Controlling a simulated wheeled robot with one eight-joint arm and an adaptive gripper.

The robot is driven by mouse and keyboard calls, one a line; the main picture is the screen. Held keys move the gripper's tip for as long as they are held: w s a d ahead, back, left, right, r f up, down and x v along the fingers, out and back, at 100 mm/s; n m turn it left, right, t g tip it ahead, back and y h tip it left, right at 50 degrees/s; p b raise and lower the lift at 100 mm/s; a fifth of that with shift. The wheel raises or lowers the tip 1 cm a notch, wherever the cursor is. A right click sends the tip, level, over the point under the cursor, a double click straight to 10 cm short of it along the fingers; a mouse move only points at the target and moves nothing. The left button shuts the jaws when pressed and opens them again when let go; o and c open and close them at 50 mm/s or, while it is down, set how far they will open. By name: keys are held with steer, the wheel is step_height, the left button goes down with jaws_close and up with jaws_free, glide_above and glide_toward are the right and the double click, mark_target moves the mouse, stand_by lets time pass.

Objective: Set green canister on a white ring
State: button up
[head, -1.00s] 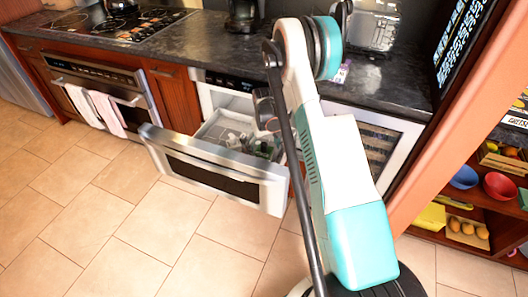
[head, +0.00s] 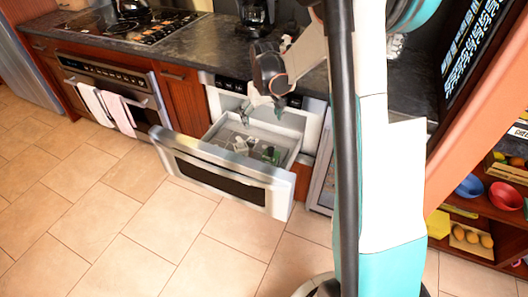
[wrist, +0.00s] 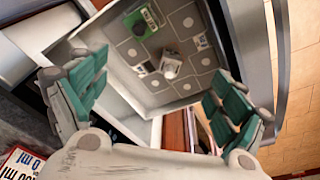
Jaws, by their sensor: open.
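My gripper (head: 262,108) is open and empty above the pulled-out microwave drawer (head: 170,150). In the wrist view its two green-padded fingers (wrist: 160,95) are spread wide, with the drawer interior beyond them. A green item (wrist: 140,24), likely the green canister, lies at the far left part of the drawer floor; it also shows in the head view (head: 271,154). A white item (wrist: 171,66) stands near the middle of the drawer floor, between the fingers in the picture. Small pale round marks (wrist: 187,22) dot the grey panels; which is the white ring I cannot tell.
Small flat pieces (wrist: 200,42) with dark patterns also lie in the drawer. The drawer walls rise around the contents. The dark counter (head: 190,50) runs behind, with a coffee maker (head: 256,14). The tiled floor (head: 90,220) in front is clear.

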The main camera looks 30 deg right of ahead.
steer(key=s+a+r+t, duration=0.2)
steer(key=s+a+r, duration=0.3)
steer(key=s+r, duration=0.35)
steer(key=s+a+r+t, duration=0.2)
steer(key=s+a+r, duration=0.4)
steer(key=s+r, duration=0.3)
steer(key=s+a+f+n+t, duration=0.1)
steer(key=s+a, duration=0.2)
steer(key=s, duration=0.7)
steer(key=shift+s+f+t, duration=0.3)
steer(key=shift+c, duration=0.5)
